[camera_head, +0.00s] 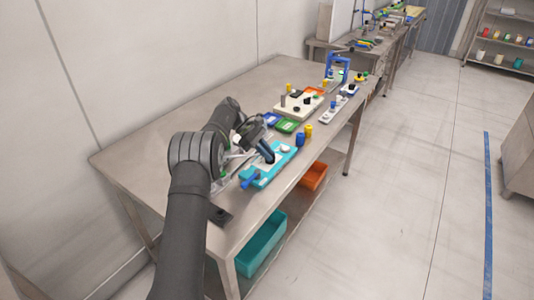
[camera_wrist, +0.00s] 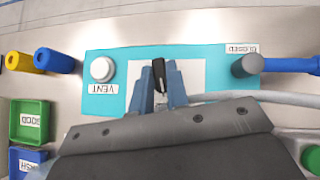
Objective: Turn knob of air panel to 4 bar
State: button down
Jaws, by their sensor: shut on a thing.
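The teal air panel (camera_wrist: 105,62) lies on the table, with a white area in its middle; it also shows in the head view (camera_head: 262,180). A black knob or pointer (camera_wrist: 159,68) stands between the two blue fingers of my gripper (camera_wrist: 162,88), which is shut on it. Its lower part and any scale marks are hidden by the fingers and gripper body. A white round button (camera_wrist: 102,69) sits by the VENT label at the panel's left. A grey valve hub with a blue handle (camera_wrist: 290,65) is at the right, by a CLOSED label. No bar reading is legible.
A green bin (camera_wrist: 30,121) and a blue bin (camera_wrist: 27,160) are at lower left. A pale hose (camera_wrist: 285,98) runs along the panel's right side.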

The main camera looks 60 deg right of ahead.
jog(key=shift+m+y, duration=0.8)
jog(key=shift+m, duration=0.3)
jog(key=c, duration=1.4)
grip_release()
jog(key=shift+d, duration=0.1)
notch_tip(320, 180, up, 4)
jog(key=shift+r, duration=0.15)
jog(key=s+a+r, duration=0.1)
jog(key=s+r, duration=0.5)
jog(key=s, duration=0.5)
jog(key=shift+s+a+r, duration=0.25)
jog(key=shift+s+r, duration=0.05)
